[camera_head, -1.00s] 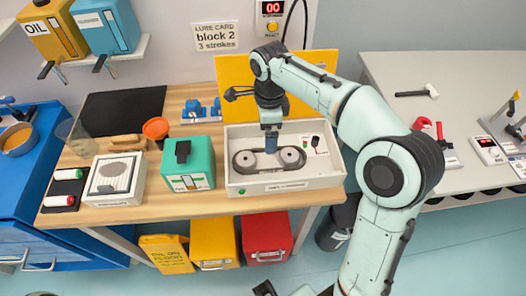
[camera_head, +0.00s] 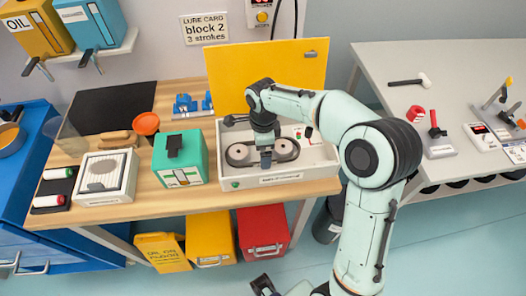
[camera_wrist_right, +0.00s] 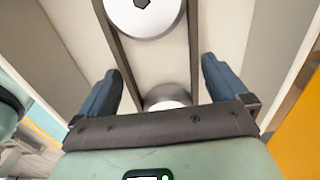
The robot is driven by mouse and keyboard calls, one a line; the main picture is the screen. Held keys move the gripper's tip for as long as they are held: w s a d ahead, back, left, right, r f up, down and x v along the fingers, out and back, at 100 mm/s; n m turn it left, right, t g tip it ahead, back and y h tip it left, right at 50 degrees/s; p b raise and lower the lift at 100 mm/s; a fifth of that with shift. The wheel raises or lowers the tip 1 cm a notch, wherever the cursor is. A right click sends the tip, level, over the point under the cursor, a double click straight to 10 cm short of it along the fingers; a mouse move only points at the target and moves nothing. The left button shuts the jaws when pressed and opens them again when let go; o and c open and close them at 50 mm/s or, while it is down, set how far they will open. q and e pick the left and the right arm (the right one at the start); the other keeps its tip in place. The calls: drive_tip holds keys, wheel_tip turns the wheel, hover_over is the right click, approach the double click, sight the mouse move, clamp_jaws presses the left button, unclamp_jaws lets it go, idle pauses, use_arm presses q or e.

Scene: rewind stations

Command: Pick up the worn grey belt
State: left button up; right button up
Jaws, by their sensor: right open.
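The dark grey belt (camera_head: 228,157) runs as a long loop around two pale pulleys in an open white box (camera_head: 300,174). In the right wrist view the belt (camera_wrist_right: 194,45) passes around a large white pulley (camera_wrist_right: 145,14) and a lower pulley (camera_wrist_right: 168,98) partly hidden by the gripper body. My right gripper (camera_head: 265,163) is over the middle of the loop; in the wrist view its blue fingers (camera_wrist_right: 160,66) are apart, one outside each belt run, with nothing gripped. A dark end at the bottom edge may be my left gripper (camera_head: 263,286); its jaws are unclear.
A yellow panel (camera_head: 300,75) rises behind the box. A green container (camera_head: 180,160) stands close to its left, with a white framed unit (camera_head: 106,178) farther left. A grey table (camera_head: 450,70) with tools is at right. Bins stand below the bench.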

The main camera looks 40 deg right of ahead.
drive_tip(key=c, duration=0.8)
drive_tip(key=shift+r, duration=0.15)
